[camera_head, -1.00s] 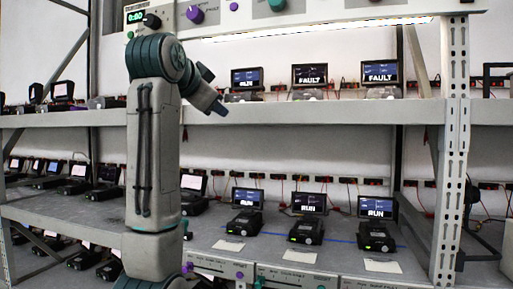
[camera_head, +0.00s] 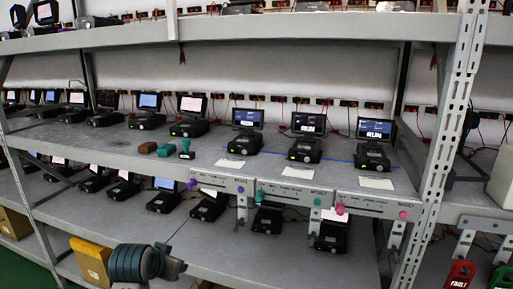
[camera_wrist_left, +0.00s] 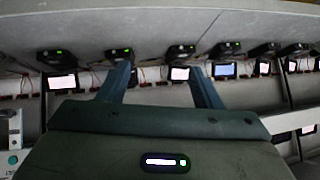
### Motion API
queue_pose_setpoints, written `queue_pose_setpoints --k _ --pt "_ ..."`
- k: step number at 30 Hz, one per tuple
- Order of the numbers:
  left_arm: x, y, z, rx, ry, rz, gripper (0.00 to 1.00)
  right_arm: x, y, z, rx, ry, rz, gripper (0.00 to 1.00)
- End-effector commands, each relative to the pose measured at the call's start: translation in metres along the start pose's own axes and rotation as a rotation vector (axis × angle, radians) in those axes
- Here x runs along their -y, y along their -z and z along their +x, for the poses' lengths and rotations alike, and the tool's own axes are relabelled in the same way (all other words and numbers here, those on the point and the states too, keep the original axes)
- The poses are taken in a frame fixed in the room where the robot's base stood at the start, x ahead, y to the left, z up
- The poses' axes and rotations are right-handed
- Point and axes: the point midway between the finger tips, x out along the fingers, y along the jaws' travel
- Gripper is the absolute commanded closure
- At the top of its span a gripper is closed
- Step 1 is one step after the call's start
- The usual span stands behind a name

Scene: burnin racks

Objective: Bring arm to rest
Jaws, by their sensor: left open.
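My left arm (camera_head: 140,262) shows low in the head view, left of centre, in front of the lower shelf; its fingers cannot be made out there. In the left wrist view my left gripper (camera_wrist_left: 160,70) has its two fingers spread apart with nothing between them. Rack shelves and lit device screens lie beyond the fingers. My right gripper is in neither view.
A rack shelf (camera_head: 90,142) carries several devices with screens, one reading RUN (camera_head: 308,123). Labelled panels with coloured knobs (camera_head: 285,198) hang on its front edge. A perforated post (camera_head: 440,140) stands at right. A yellow box (camera_head: 90,262) sits beside my arm.

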Motion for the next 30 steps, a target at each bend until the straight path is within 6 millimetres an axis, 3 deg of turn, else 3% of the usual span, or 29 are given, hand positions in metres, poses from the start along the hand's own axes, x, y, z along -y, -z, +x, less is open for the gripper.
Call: queue_pose_setpoints --k 1,6,15,21,30 --pt "-0.005 -0.033 0.003 0.037 0.000 -0.014 0.41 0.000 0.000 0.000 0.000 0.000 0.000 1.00" --pt "-0.019 -0.126 0.000 0.141 0.005 -0.065 0.41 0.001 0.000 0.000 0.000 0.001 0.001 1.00" --pt "-0.047 -0.271 -0.044 0.315 0.016 -0.135 0.41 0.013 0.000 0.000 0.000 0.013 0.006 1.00" --pt "-0.059 -0.326 -0.076 0.390 0.019 -0.161 0.41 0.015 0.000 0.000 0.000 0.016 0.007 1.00" --pt "-0.071 -0.374 -0.115 0.468 0.020 -0.183 0.41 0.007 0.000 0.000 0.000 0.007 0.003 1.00"
